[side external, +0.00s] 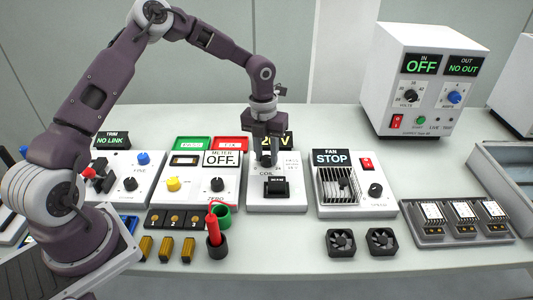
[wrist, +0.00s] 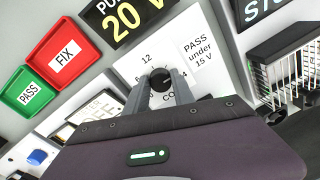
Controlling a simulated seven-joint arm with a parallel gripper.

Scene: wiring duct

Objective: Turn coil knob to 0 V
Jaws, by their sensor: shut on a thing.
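The coil knob (wrist: 160,77) is a round black knob on a white panel, with a printed scale around it that includes 6 and 12. My gripper (wrist: 161,88) is shut on the knob, one grey finger on each side. The knob's pointer is too small to read surely. In the side external view my gripper (side external: 265,162) points down over the rear of the white coil box (side external: 291,203), and its fingers mostly hide the knob. The black display (wrist: 122,20) behind the knob reads 20 V. A label (wrist: 198,51) beside the knob says PASS under 15 V.
The meter box (side external: 200,198) stands close on the left and the fan box (side external: 346,208) close on the right. Green (side external: 193,144) and red (side external: 231,143) trays lie behind the meter box.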

